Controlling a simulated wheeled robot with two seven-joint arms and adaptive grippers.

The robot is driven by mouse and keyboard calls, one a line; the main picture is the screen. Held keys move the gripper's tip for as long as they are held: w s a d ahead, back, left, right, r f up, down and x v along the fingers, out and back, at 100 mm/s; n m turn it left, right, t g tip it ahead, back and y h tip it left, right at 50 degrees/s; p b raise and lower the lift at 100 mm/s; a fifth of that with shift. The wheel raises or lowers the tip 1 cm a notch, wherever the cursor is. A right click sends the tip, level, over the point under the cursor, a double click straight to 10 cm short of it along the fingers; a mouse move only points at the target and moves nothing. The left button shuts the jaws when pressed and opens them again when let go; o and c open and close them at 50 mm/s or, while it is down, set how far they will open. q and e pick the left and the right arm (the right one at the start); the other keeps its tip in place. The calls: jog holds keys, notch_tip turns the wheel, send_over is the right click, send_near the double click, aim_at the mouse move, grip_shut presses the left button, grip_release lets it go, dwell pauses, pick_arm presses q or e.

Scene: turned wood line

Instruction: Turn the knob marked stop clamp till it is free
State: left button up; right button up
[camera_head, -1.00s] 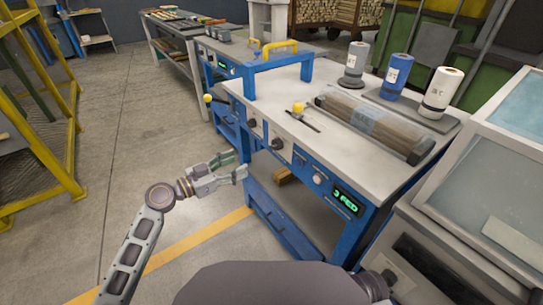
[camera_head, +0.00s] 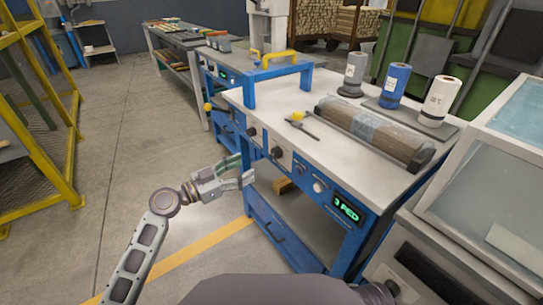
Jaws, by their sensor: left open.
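The blue workbench (camera_head: 262,213) has dark round knobs on its front panel. One dark knob (camera_head: 251,131) is near the left corner, and another (camera_head: 277,152) is farther right. The labels are too small to read, so I cannot tell which knob is marked stop clamp. My left gripper (camera_head: 241,169) is open and empty, in front of the panel, with its fingers pointing toward the bench. In the picture its fingertips are below and left of the knobs, apparently not touching them. My right gripper is not in view.
A lit green display (camera_head: 346,208) and a pale round control (camera_head: 319,187) are on the panel's right. Open floor lies left, before a yellow rack (camera_head: 72,150).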

aim_at(271, 155)
pick_arm(q)
jog(key=x, duration=1)
jog(key=shift+w+d, duration=0.35)
jog(key=shift+d, duration=0.1)
jog(key=shift+w+d, duration=0.15)
jog(key=shift+d, duration=0.1)
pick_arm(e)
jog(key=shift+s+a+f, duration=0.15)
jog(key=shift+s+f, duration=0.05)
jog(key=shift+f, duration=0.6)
pick_arm(q)
jog(key=c, duration=1)
jog(key=shift+c, duration=0.2)
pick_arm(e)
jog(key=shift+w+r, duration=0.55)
